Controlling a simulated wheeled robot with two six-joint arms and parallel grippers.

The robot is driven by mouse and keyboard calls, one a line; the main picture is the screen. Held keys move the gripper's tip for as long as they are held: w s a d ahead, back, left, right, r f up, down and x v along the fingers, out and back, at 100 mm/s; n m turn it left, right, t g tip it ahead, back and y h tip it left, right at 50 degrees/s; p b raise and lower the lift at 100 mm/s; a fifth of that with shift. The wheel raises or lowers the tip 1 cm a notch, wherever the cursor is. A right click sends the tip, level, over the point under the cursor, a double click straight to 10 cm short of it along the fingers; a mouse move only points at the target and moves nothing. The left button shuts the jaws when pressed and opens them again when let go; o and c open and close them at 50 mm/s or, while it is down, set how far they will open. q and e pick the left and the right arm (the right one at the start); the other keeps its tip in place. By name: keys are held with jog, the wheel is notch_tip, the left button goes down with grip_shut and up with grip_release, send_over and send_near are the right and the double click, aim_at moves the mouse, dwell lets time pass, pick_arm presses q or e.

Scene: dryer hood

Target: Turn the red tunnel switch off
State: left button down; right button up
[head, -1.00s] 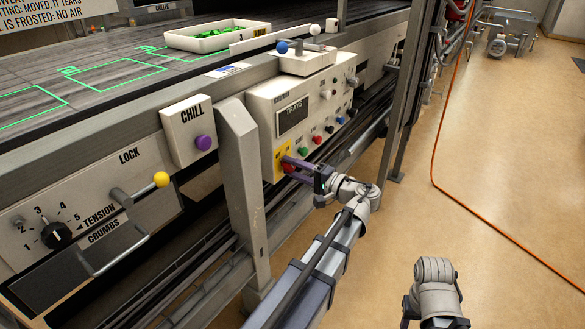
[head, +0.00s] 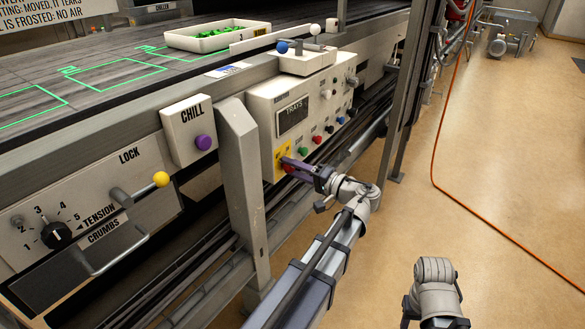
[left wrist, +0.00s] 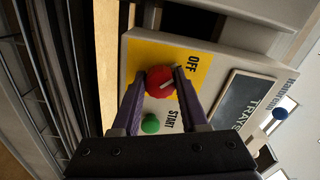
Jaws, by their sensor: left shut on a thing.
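The red tunnel switch (left wrist: 155,77) is a round knob on a yellow plate (left wrist: 190,60) marked OFF, on the cream control panel (head: 262,112). A pale pointer mark shows on the right part of its face in the left wrist view, and the OFF lettering lies up and right of it. My left gripper (left wrist: 160,76) is shut on the knob, with one purple finger on each side. In the head view the left gripper (head: 291,166) reaches the panel's lower left corner and partly hides the red switch. My right gripper is out of view.
A green START button (left wrist: 150,123) sits close below the knob in the wrist view. Other coloured buttons and a TRAYS display (head: 293,116) are on the panel. A grey post (head: 243,180) stands left of it. Open floor (head: 500,200) lies to the right.

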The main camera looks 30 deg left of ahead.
pick_arm(q)
jog(key=shift+c, duration=2.2)
grip_release()
jog(key=d, duration=0.7)
jog(key=shift+s+d, duration=0.3)
jog(key=shift+d, duration=0.1)
jog(key=s+d+f+m+h+p, duration=0.1)
jog(key=s+d+f+m+h, duration=0.1)
jog(key=s+d+f+h, duration=0.4)
jog(key=s+d+f+m+h+p, duration=0.1)
jog(key=d+f+h, duration=0.2)
jog(key=f, duration=0.5)
jog(key=s+d+f+m+g+h+p, duration=0.1)
jog(key=s+d+f+m+h, duration=0.1)
jog(key=s+d+h, duration=0.4)
jog(key=s+d+f+m+g+h+p, duration=0.1)
jog(key=s+d+f+h, duration=0.15)
jog(key=d, duration=0.55)
notch_tip(320, 180, up, 37)
jog(key=p, duration=3.6)
jog(key=shift+s+r+y+p, duration=0.15)
jog(key=shift+y+p, duration=0.2)
